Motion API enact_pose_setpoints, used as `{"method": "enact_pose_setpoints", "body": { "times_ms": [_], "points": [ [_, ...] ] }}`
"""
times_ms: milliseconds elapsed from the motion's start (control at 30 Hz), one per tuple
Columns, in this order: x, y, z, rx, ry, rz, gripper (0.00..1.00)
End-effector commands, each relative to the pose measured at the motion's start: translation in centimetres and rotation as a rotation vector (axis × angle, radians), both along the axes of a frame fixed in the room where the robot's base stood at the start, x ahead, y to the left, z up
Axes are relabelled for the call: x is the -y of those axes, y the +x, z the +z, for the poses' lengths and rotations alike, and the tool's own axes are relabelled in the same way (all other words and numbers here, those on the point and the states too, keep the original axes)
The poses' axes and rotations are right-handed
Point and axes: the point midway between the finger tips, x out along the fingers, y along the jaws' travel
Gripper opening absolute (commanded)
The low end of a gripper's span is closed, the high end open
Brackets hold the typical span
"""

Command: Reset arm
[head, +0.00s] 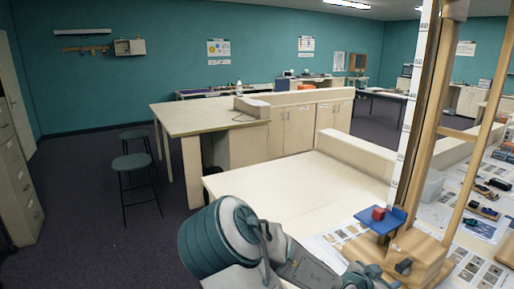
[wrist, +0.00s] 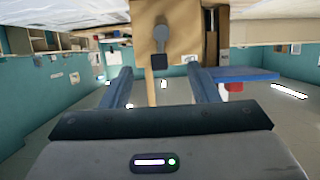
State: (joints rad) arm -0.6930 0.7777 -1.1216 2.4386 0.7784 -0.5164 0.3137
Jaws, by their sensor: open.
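My gripper (head: 370,276) is at the bottom of the head view, beside the wooden base (head: 421,250) of a tall apparatus. In the wrist view its two fingers (wrist: 160,70) stand apart with nothing held between them. A dark knob or handle (head: 403,266) sticks out of the wooden base. It shows in the wrist view (wrist: 160,60) in the gap between the fingers; whether they touch it cannot be told. A blue platform (head: 375,222) carries a red block (head: 378,213). The wrist view is upside down, with the platform (wrist: 245,74) near one finger.
A tall wooden frame with a white scale strip (head: 409,120) rises from the workbench (head: 280,195). Papers and small toy cars (head: 484,211) lie to the right. Two stools (head: 133,162) and open floor are at the left.

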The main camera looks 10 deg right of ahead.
Motion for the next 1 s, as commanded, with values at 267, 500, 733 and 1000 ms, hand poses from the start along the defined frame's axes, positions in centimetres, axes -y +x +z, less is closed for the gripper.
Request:
{"method": "enact_pose_setpoints", "body": {
  "times_ms": [267,500,733,1000],
  "points": [
    [-5.9,-0.1,-6.0,-0.135,0.405,0.114,0.55],
    [-13.8,-0.3,-6.2,-0.256,0.702,0.339,0.55],
    [-20.2,-2.1,-2.3,-0.365,0.84,0.608,0.55],
    [-24.7,-6.8,3.7,-0.515,0.802,0.908,0.55]
  ]
}}
